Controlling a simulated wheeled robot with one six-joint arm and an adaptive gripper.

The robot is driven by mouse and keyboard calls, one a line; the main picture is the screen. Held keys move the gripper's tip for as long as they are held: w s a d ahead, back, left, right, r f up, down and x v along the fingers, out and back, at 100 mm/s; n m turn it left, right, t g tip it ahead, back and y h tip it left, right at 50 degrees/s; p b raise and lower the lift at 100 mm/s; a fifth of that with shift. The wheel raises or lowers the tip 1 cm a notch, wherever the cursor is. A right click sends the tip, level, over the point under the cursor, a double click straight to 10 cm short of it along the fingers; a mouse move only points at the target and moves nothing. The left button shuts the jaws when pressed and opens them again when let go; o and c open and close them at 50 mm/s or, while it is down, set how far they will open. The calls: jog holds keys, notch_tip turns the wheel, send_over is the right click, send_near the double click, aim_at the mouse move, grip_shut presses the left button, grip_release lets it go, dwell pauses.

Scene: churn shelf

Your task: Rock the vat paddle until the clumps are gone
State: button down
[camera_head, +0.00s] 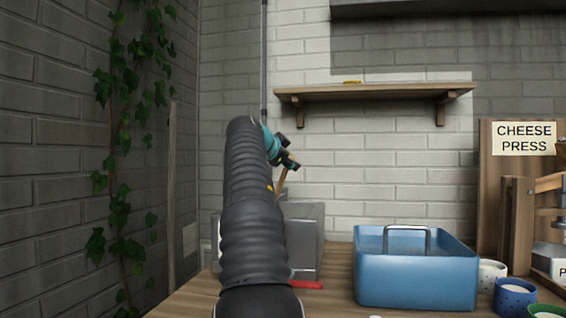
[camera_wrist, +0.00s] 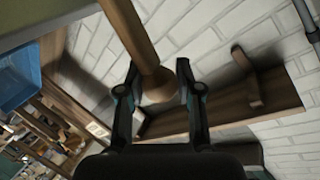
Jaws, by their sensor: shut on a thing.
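The wooden vat paddle handle (camera_head: 281,182) rises at a tilt beside a grey box-shaped vat (camera_head: 308,240), which my arm partly covers. My gripper (camera_head: 285,158) is at the handle's upper end. In the wrist view, the handle (camera_wrist: 130,30) runs in from the top and ends in a wider knob between the two fingers of my gripper (camera_wrist: 158,86), which is shut on it. The paddle's lower end, the inside of the vat and any clumps are hidden.
A blue tub (camera_head: 415,280) with a metal handle stands right of the vat. Several small cups (camera_head: 491,274) and a cheese press (camera_head: 550,210) are further right. A red piece (camera_head: 307,285) lies before the vat. A wall shelf (camera_head: 375,92) hangs above. Ivy (camera_head: 125,140) covers the left wall.

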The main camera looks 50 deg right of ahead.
jog(key=shift+s+d+f, duration=0.25)
jog(key=shift+s+f, duration=0.1)
jog(key=shift+s, duration=0.1)
jog(key=c, duration=0.8)
grip_release()
jog(key=shift+r, duration=0.1)
jog(key=v, duration=1.2)
